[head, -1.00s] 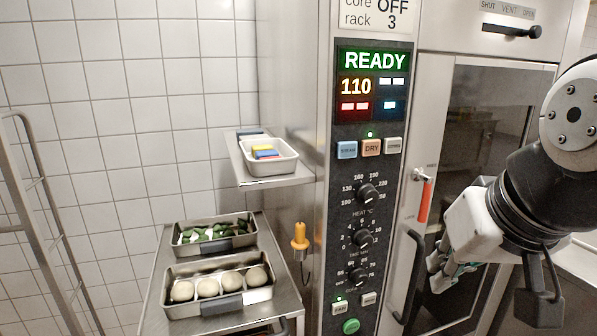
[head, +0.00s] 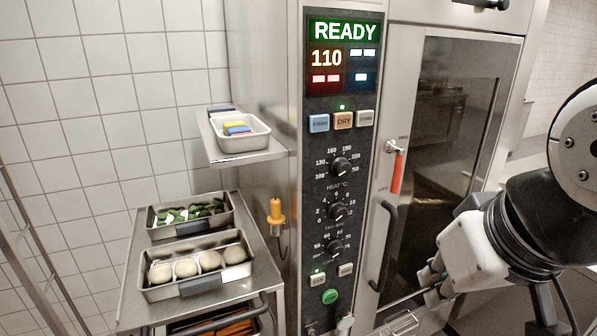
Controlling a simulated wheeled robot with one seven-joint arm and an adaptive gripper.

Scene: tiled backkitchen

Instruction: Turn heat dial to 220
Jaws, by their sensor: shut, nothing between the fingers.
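The heat dial (head: 341,166) is a black knob on the oven's dark control panel, the top one of three knobs. Its printed scale runs from 100 at lower left, over 160 and 190 at the top, to 220 and a blurred mark at the right. The pointer is too small to read surely. The display (head: 341,57) above shows READY and 110. My gripper (head: 428,284) is shut and empty, low and to the right of the panel, in front of the oven door and apart from the dial.
The oven door's black handle (head: 386,245) and red-handled latch (head: 397,172) stand between the panel and my gripper. A steel trolley (head: 212,292) with trays of dough balls and green vegetables is at left. A yellow-handled probe (head: 276,213) hangs beside the panel.

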